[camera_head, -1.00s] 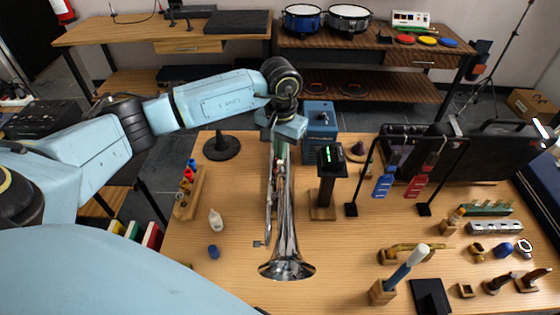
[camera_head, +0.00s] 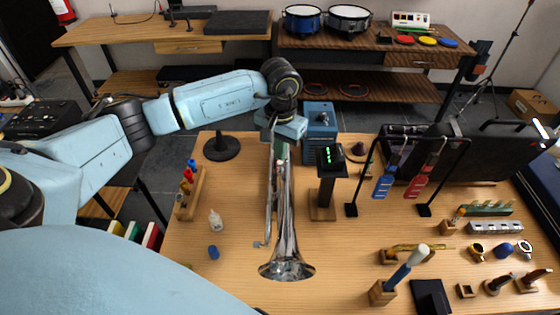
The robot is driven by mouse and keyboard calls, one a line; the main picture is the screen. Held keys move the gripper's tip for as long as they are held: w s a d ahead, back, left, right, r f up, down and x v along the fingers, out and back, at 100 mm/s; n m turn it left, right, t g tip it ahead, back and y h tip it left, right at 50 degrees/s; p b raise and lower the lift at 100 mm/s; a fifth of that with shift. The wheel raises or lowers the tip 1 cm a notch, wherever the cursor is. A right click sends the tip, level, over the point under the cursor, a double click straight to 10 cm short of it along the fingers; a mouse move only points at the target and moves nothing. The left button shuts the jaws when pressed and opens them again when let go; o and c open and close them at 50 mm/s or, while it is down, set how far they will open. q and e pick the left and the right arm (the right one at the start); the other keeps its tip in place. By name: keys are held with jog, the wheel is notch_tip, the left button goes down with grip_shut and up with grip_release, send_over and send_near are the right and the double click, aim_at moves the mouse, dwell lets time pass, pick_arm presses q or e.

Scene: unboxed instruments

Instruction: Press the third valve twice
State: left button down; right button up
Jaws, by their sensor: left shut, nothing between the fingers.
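A silver trumpet (camera_head: 284,232) stands near the middle of the wooden table, its bell toward me and its far part under my left gripper. My left gripper (camera_head: 280,145) is over the trumpet's far end, fingers pointing down and shut with nothing between them. The valves are hidden or too small to tell apart, so I cannot tell whether the fingertips touch the third one. A black box with green lights (camera_head: 331,158) stands on a post just right of the trumpet. My right gripper is not in view.
A blue box (camera_head: 320,122) stands behind the trumpet. A black round-based stand (camera_head: 221,148), a rack of coloured bottles (camera_head: 188,190) and a white bottle (camera_head: 215,219) are to the left. A black frame (camera_head: 437,139) with hanging handles is to the right. Table around the bell is clear.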

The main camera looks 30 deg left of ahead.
aim_at(280, 163)
pick_arm(q)
jog(key=shift+f, duration=0.15)
dwell(0.5)
jog(key=shift+f+b, duration=1.5)
jog(key=shift+b, duration=0.1)
jog(key=shift+r, duration=0.2)
jog(key=shift+r+p, duration=1.75)
jog(key=shift+r, duration=1.7)
